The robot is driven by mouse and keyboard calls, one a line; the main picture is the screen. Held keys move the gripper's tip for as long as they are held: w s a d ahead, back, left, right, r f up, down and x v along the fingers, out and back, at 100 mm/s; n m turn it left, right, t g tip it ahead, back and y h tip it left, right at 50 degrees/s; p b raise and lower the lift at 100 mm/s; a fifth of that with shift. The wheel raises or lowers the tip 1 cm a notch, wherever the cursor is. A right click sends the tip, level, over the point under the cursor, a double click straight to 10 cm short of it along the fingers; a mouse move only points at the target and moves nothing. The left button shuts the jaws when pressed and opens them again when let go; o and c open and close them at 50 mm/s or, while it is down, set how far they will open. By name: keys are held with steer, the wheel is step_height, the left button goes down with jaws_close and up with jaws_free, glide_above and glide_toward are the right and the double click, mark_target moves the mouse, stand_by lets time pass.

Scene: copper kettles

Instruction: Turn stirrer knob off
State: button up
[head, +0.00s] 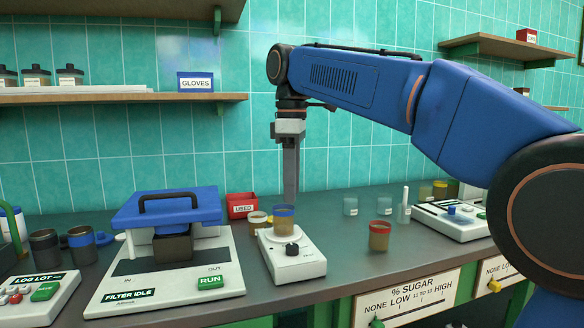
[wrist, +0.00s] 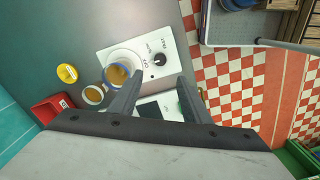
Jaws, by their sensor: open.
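The stirrer (head: 306,266) is a white box on the dark bench, with a round plate at the back and a black knob (head: 292,248) at its front. A blue-rimmed beaker of amber liquid (head: 284,221) stands on the plate. My gripper (head: 290,196) points down above the stirrer, its fingers apart and empty. In the wrist view, the knob (wrist: 160,59) lies just ahead of the two fingertips (wrist: 160,77), roughly centred between them and not touched. The beaker (wrist: 117,75) is close beside the left finger. The knob's pointer direction is too small to tell.
A filter machine (head: 165,260) with a blue lid stands to the left. A red USED bin (head: 241,205) and a small jar (head: 258,220) sit behind the stirrer. A red-rimmed beaker (head: 380,237) stands on the right. Bare bench lies between it and the stirrer.

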steer(key=shift+r, duration=2.05)
steer(key=s+d+f+m+t, duration=0.1)
steer(key=s+d+f+m, duration=0.35)
steer(key=d+f, duration=0.35)
steer(key=s+d+f+m+t, duration=0.1)
steer(key=s+d+f+m, duration=0.4)
steer(key=d, duration=0.5)
steer(key=s+d+f+m+t, duration=0.1)
steer(key=s+d+f+m, duration=0.2)
steer(key=s+f, duration=0.5)
steer(key=s+d+f+m+t, duration=0.1)
steer(key=s+d+f+m, duration=0.2)
steer(key=f, duration=1.2)
steer(key=s+d, duration=0.3)
steer(key=s, duration=0.2)
steer(key=shift+s+t, duration=0.2)
steer(key=shift+t, duration=0.2)
steer(key=shift+m, duration=0.25)
